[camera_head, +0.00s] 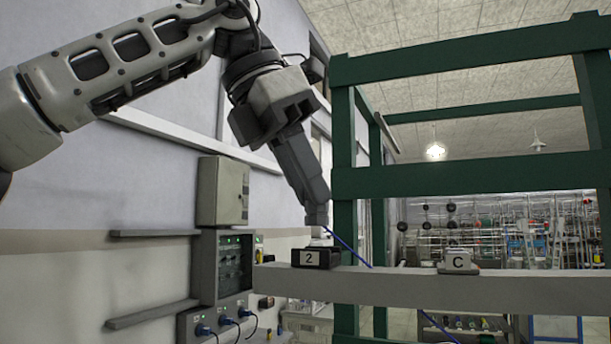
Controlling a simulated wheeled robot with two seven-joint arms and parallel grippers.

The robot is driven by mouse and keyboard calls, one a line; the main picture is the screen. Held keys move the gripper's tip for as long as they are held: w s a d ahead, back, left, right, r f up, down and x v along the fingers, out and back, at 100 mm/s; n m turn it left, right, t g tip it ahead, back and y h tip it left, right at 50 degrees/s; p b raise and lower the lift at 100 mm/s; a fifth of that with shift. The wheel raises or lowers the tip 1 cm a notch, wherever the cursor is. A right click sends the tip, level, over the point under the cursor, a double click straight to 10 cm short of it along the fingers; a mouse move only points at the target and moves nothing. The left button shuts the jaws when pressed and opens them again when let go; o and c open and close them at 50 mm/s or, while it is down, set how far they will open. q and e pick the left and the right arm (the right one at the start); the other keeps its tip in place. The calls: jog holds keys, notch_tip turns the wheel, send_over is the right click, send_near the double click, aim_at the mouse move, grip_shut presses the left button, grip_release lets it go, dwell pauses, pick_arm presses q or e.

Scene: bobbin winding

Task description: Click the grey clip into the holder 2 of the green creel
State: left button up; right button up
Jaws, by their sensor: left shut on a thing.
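My left gripper (317,214) points down just above the holder 2 (317,257), a dark block with a white "2" label. The gripper is shut on a small piece at the upper end of a blue cable (346,246). This seems to be the grey clip, but it blends with the grey fingers and its shape is unclear. A visible gap separates the fingertips from the holder. The holder sits on the grey crossbar (400,288) of the green creel (460,178), near the bar's left end. My right gripper is not in view.
A light grey block labelled "C" (459,262) sits on the crossbar to the right. A green post (344,230) rises close to the right of my gripper. Wall boxes (222,190) stand at left.

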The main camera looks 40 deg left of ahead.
aim_at(306, 213)
pick_arm(q)
jog(key=shift+f+b, duration=1.05)
jog(key=shift+f, duration=0.7)
jog(key=o, duration=1)
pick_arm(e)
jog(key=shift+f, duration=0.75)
pick_arm(q)
jog(key=shift+s+a+r, duration=0.1)
jog(key=shift+r, duration=0.3)
jog(key=shift+p+v, duration=1.3)
jog(key=shift+v, duration=4.4)
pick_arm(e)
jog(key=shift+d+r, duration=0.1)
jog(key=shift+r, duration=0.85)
pick_arm(q)
jog(key=shift+f, duration=0.1)
